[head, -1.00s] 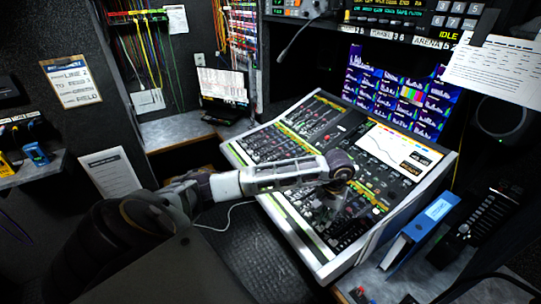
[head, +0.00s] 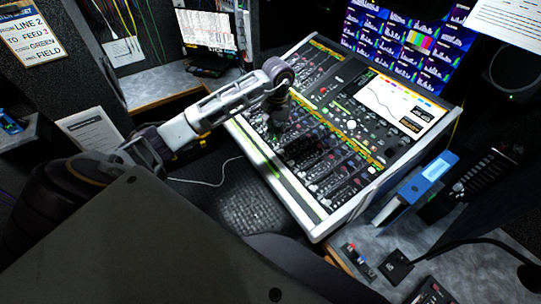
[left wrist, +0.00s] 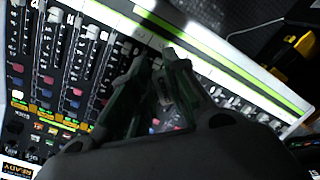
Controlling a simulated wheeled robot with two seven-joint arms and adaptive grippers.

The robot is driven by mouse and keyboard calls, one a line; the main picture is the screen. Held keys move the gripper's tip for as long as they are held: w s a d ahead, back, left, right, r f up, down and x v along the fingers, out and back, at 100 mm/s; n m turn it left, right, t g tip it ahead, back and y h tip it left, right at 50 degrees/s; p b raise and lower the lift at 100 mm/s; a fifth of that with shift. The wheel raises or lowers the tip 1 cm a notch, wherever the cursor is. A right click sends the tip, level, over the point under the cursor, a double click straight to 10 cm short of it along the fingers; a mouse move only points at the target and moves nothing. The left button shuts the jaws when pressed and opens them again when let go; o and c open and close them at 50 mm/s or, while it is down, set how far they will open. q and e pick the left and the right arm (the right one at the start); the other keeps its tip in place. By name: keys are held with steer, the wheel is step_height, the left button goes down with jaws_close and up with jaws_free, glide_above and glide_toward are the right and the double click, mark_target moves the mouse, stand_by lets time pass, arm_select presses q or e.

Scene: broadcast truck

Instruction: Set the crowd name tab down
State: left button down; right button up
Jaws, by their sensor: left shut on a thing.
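My left gripper (head: 276,128) is over the left part of the mixing console (head: 297,215), its fingers pointing down at the faders near the front edge. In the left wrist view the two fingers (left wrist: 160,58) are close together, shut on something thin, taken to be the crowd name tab. My right gripper is not in view.
A blue binder (head: 418,190) stands right of the console. A laptop (head: 207,38) is on the back-left counter. A gooseneck microphone (head: 470,243) and a small switch box (head: 358,262) are at the lower right. A white cable crosses the dark floor.

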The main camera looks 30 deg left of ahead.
arm_select(q)
steer(key=shift+s+a, duration=0.15)
steer(key=shift+a, duration=0.05)
steer(key=shift+s, duration=0.4)
steer(key=shift+w+a, duration=0.1)
steer(key=shift+f, duration=0.1)
step_height(320, 180, down, 6)
steer(key=p, duration=0.1)
stand_by(0.4)
